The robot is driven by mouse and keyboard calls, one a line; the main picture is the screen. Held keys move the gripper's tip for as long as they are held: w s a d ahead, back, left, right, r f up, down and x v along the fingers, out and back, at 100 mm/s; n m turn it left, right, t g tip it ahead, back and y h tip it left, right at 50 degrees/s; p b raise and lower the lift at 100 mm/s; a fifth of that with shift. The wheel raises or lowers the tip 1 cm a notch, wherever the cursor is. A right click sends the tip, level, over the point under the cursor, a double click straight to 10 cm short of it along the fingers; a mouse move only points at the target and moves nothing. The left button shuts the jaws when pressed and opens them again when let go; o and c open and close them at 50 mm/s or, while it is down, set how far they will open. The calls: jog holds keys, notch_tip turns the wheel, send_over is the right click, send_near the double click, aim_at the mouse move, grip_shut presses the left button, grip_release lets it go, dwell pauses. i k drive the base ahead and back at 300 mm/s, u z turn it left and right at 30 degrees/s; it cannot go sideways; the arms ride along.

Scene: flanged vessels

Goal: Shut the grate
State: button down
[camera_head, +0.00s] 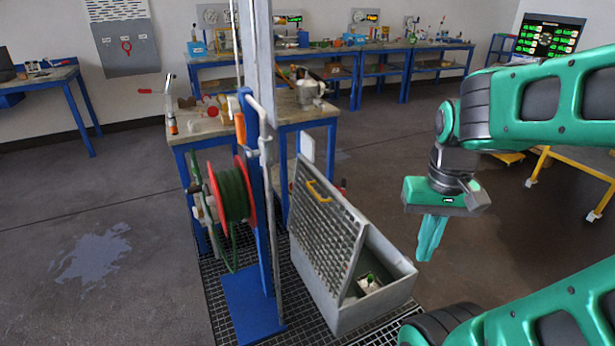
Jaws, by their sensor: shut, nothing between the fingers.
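The grate (325,220) is a grey perforated panel with a yellow handle (320,195) near its top edge. It stands raised and tilted at the left side of a grey metal box (390,291), so the box is open. Some small dark and white items (369,283) show inside the box. My gripper (429,240) is to the right of the grate, above and behind the box's right end as seen here. Its green fingers point down, are shut and hold nothing. They appear apart from the grate and box.
A blue post (259,200) with a red hose reel (232,195) stands just left of the grate. A workbench (290,112) with clutter is behind it. Floor grating (213,272) lies under the box. Open floor is to the right and left.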

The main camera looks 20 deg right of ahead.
aim_at(306, 217)
jog(key=i, duration=0.95)
jog(key=z, duration=0.05)
